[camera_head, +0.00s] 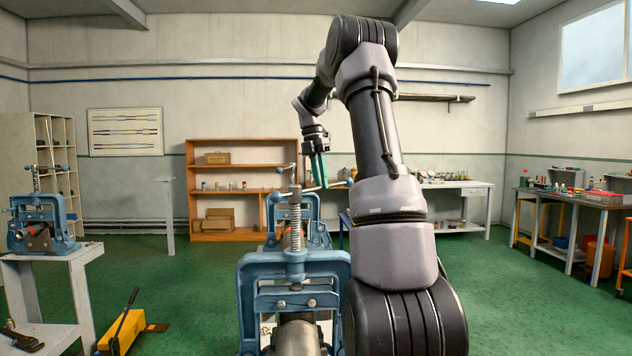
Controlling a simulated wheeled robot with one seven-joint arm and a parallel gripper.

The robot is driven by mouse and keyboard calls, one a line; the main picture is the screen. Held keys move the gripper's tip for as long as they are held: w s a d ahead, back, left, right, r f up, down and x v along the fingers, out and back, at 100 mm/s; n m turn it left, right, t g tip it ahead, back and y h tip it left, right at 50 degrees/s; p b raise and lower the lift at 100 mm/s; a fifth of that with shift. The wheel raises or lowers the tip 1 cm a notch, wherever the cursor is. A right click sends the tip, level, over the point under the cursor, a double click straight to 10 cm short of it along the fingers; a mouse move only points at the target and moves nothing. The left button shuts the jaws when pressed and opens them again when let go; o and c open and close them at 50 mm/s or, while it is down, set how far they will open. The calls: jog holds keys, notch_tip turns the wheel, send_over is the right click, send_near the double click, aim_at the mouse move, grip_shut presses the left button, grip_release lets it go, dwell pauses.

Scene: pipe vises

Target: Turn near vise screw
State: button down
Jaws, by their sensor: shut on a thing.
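The near blue pipe vise (292,272) stands in front of me, with a grey pipe (298,338) in its lower opening. Its threaded screw (295,217) stands upright above the frame. A thin bar handle (340,184) runs to the right beside the screw's top. My gripper (321,184), with green fingers, points down at the bar and is shut on it. The exact grip is small in the picture. My arm hides the vise's right side.
A second blue vise (318,232) stands right behind the near one, partly hidden. Another blue vise (45,222) sits on a stand at the left. An orange shelf (235,237) and workbenches (455,186) line the walls. The green floor at left centre is mostly clear.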

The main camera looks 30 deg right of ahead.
jog(key=shift+w+a+f+n+h, duration=0.1)
jog(key=shift+w+a+n+h, duration=0.05)
jog(key=shift+w+a+n, duration=0.6)
jog(key=shift+w+a+f+n+h, duration=0.15)
jog(key=shift+w+a+n, duration=0.35)
jog(key=shift+w+n, duration=0.35)
jog(key=shift+s, duration=0.1)
jog(key=c, duration=0.8)
grip_release()
jog(key=shift+c, duration=0.2)
jog(key=shift+r, duration=0.15)
jog(key=shift+r, duration=0.15)
jog(key=d+v, duration=0.1)
jog(key=v, duration=0.6)
jog(key=shift+a, duration=0.45)
